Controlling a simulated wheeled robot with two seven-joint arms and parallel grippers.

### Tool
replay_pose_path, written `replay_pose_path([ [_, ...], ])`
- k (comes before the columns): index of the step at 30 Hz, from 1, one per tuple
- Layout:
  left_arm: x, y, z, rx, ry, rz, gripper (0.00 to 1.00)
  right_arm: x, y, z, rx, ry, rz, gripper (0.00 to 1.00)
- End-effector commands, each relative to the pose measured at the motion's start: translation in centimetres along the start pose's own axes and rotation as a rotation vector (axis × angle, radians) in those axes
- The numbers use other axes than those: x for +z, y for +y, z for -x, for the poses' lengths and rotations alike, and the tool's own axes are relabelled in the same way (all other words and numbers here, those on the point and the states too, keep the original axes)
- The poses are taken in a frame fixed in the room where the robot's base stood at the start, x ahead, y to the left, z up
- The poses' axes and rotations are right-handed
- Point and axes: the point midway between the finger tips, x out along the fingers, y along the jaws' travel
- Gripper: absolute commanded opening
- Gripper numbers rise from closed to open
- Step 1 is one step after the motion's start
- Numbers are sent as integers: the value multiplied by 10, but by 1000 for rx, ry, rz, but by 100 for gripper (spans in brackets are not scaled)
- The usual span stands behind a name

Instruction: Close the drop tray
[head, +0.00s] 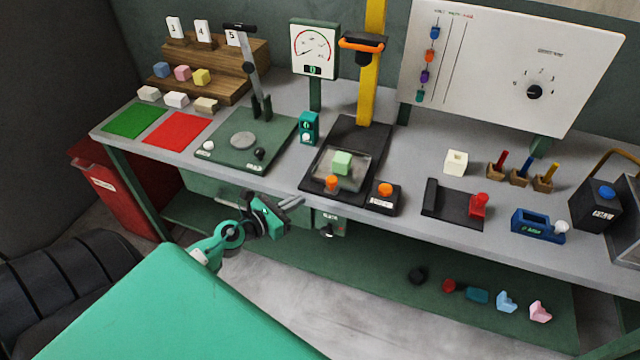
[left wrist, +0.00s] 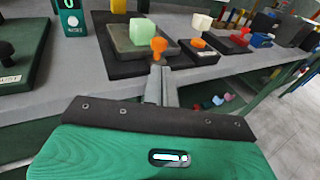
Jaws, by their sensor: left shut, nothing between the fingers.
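The drop tray (head: 358,176) is a grey plate on the black base of the yellow-column press. It also shows in the left wrist view (left wrist: 128,50). A pale green foam cube (head: 342,162) sits on it, and an orange knob (head: 331,183) stands at its front edge. My left gripper (head: 297,203) is at the bench's front edge, left of and below the knob. Its fingers are shut and empty. In the left wrist view the fingertips (left wrist: 160,74) point at the orange knob (left wrist: 158,47), with a gap visible. My right gripper is not in view.
An orange button box (head: 384,197) stands right of the press base. A teal counter (head: 308,128) and the green lever press (head: 240,142) stand to the left. A grey latch box (head: 330,225) hangs under the bench edge near my gripper. Floor in front is open.

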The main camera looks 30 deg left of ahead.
Motion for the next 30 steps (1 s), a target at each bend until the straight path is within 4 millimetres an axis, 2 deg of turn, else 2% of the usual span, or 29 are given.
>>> replay_pose_path([
  [4, 3, 0, -22, 1, -2, 2, 0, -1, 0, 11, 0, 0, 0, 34],
  [15, 1, 0, -73, 1, -1, 3, 0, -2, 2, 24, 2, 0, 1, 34],
  [21, 0, 0, -86, 0, 0, 3, 0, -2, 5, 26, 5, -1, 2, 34],
  [30, -1, 0, -88, 0, 0, 2, 0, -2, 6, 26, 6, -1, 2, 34],
])
